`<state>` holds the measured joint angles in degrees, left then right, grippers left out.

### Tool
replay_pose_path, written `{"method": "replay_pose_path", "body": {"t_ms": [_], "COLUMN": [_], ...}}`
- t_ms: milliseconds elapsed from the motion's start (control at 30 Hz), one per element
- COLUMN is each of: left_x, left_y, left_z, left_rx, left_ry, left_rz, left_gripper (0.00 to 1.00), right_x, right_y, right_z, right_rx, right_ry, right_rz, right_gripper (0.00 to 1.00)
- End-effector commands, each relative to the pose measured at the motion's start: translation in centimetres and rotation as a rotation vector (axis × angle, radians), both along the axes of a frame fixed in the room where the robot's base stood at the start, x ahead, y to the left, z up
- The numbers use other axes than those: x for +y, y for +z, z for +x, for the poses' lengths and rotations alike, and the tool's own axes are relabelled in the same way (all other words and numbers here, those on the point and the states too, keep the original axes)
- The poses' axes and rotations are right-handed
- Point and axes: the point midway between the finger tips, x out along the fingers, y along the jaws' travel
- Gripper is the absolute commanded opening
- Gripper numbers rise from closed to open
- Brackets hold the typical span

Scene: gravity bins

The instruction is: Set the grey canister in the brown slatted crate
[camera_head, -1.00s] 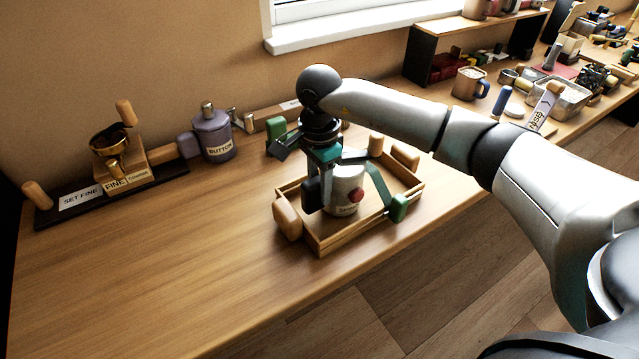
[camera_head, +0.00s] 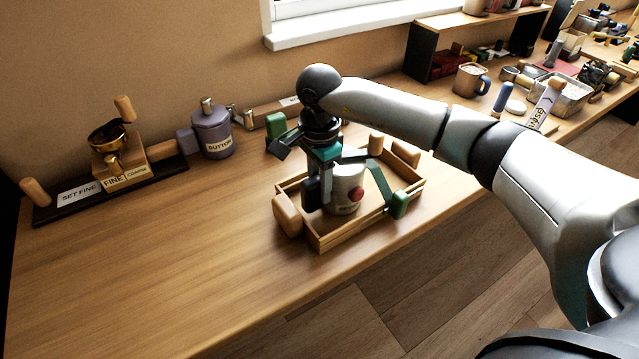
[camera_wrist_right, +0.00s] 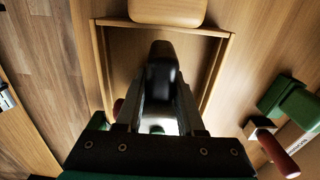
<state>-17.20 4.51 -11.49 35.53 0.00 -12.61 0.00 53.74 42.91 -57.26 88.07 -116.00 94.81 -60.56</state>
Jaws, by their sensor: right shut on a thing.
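The grey canister (camera_head: 347,186), pale with a red knob and a small label low on its side, stands upright inside the walls of the brown slatted crate (camera_head: 345,237). I cannot tell whether its base touches the crate floor. My right gripper (camera_head: 330,183) comes down from above and is shut on the canister; a dark finger shows at its left side, and the arm hides part of its top. In the right wrist view my dark gripper fingers (camera_wrist_right: 165,100) hide most of the canister, and the crate rim (camera_wrist_right: 218,80) shows around them. My left gripper is not in view.
Wooden and green handles stick up around the crate. A purple lidded jar (camera_head: 212,135) labelled BUTTON and a dark board with a SET FINE label (camera_head: 80,193) stand at the back left. A mug (camera_head: 470,82) and a metal tray (camera_head: 566,98) lie right. The table's front left is clear.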

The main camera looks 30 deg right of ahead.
Motion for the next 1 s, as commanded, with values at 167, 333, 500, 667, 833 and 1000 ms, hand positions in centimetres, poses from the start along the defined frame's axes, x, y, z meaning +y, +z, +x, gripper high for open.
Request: {"method": "replay_pose_path", "body": {"t_ms": [167,333,500,667,833,1000], "left_x": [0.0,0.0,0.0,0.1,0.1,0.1], "left_y": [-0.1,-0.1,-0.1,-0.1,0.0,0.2], "left_z": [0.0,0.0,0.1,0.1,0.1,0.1], "left_rx": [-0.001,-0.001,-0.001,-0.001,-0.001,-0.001], "left_ry": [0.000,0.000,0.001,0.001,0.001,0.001], "left_rz": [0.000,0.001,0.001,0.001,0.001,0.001], "left_gripper": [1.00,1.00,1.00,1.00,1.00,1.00], "right_x": [0.0,0.0,0.0,0.0,0.0,0.0], "right_y": [0.0,0.0,-0.1,-0.2,0.1,2.2], "right_z": [0.1,0.0,0.0,0.0,0.0,0.1], "right_rx": [-0.002,-0.001,-0.001,0.002,0.000,-0.004], "right_ry": [-0.001,-0.001,0.000,0.000,0.000,0.001], "right_rz": [0.000,0.000,0.000,0.000,0.000,0.000], "right_gripper": [0.47,0.66,0.72,0.72,0.72,0.72]}}
